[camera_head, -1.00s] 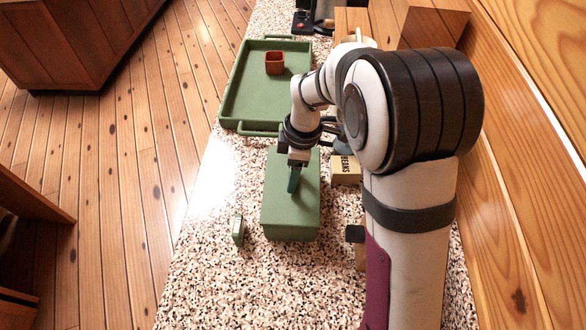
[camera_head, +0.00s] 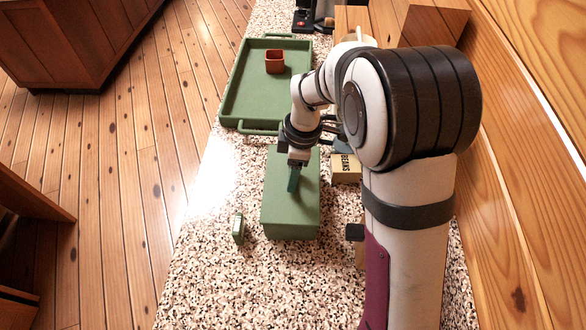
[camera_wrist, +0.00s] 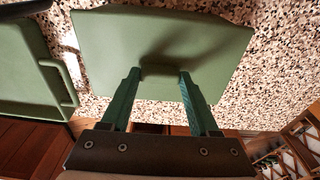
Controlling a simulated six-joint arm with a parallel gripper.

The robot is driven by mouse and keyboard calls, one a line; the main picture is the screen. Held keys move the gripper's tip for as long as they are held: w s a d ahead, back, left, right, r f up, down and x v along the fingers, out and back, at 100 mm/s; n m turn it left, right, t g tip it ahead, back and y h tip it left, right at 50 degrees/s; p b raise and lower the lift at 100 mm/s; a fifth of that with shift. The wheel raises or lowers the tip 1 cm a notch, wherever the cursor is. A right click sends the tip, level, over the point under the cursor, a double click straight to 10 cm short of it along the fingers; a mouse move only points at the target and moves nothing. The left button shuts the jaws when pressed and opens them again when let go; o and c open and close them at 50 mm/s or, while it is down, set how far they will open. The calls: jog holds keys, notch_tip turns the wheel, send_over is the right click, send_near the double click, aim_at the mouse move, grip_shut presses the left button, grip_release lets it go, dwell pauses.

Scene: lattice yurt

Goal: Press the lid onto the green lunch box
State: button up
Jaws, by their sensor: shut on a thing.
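The green lunch box (camera_head: 290,232) stands on the speckled counter below my gripper (camera_head: 293,181). Its green lid (camera_head: 306,205) covers the top; no clear gap shows between lid and box, and I cannot tell whether it is fully seated. In the wrist view the lid (camera_wrist: 110,45) is a flat green panel with a raised handle (camera_wrist: 160,71). My gripper (camera_wrist: 160,78) has its two green fingers on either side of this handle, shut on it.
A beans carton (camera_head: 345,169) stands close on the right. A small green item (camera_head: 238,228) is at the left front. The counter in front is clear.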

dwell(0.4)
jog(key=o, duration=1.5)
jog(key=shift+c, duration=0.2)
jog(key=shift+o, duration=0.3)
jog(key=shift+r, duration=3.5)
grip_shut()
jog(key=shift+f, duration=0.4)
jog(key=shift+f, duration=2.25)
